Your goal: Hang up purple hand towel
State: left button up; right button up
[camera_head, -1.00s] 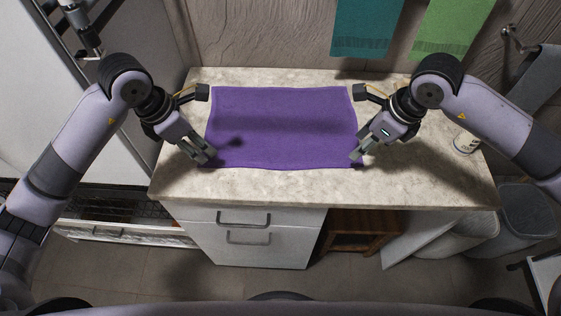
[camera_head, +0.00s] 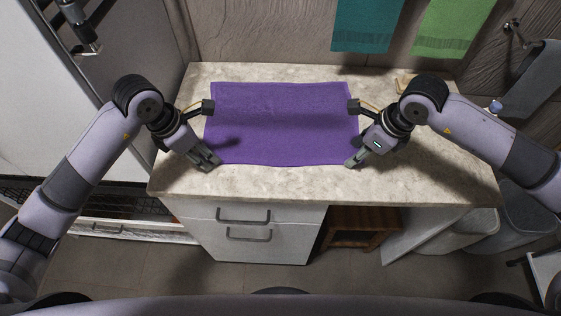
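The purple hand towel (camera_head: 282,125) lies spread flat on the stone countertop (camera_head: 270,183). My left gripper (camera_head: 209,134) is at the towel's left edge, its fingers wide apart, one near the upper left and one near the lower left corner. My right gripper (camera_head: 352,134) is at the towel's right edge in the same way, fingers wide apart. Neither gripper is closed on the cloth. Whether the fingertips touch the towel cannot be told.
A teal towel (camera_head: 366,25) and a green towel (camera_head: 452,28) hang at the back wall. A grey towel (camera_head: 527,80) hangs at the right. White drawers (camera_head: 250,240) and a wooden stool (camera_head: 358,229) stand below the counter. The counter's front strip is clear.

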pick_arm(q)
jog(key=shift+f, duration=0.2)
grip_shut()
pick_arm(e)
jog(key=shift+s+f, duration=0.15)
jog(key=shift+f, duration=0.1)
grip_shut()
dwell(1.0)
